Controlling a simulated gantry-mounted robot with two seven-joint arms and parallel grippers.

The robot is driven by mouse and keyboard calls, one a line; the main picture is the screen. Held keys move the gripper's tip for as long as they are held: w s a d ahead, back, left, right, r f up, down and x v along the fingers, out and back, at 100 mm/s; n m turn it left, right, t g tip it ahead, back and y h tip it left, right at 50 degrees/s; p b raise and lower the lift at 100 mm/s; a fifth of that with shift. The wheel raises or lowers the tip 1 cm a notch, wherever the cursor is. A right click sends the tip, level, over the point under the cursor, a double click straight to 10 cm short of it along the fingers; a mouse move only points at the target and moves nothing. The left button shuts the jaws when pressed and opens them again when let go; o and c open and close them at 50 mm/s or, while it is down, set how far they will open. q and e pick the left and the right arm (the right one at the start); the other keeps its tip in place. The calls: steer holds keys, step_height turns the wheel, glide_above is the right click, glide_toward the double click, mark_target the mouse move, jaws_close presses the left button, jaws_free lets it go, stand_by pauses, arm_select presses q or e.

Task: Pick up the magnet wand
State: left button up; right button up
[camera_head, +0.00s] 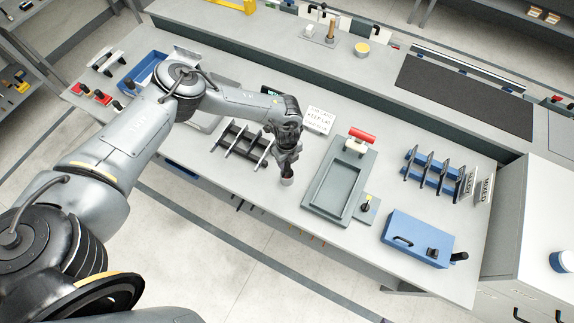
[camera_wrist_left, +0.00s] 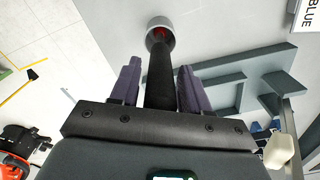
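The magnet wand (camera_wrist_left: 160,75) appears to be the black rod with a red part and a round grey end, seen in the left wrist view. In the head view its pale end (camera_head: 287,181) shows below my left gripper, over the bench between the black rack and the grey tray. My left gripper (camera_wrist_left: 159,85) has one finger on each side of the black handle. A narrow gap shows on both sides, so it looks open around the handle. I cannot tell whether the wand's end touches the bench. My right gripper is not in view.
A black slotted rack (camera_head: 243,143) stands left of the gripper. Farther right are a blue box (camera_head: 417,238) and a blue rack (camera_head: 433,172). A white sign (camera_head: 319,120) stands behind.

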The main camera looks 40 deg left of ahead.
arm_select(q)
jaws_close()
steer(key=shift+r, duration=0.2)
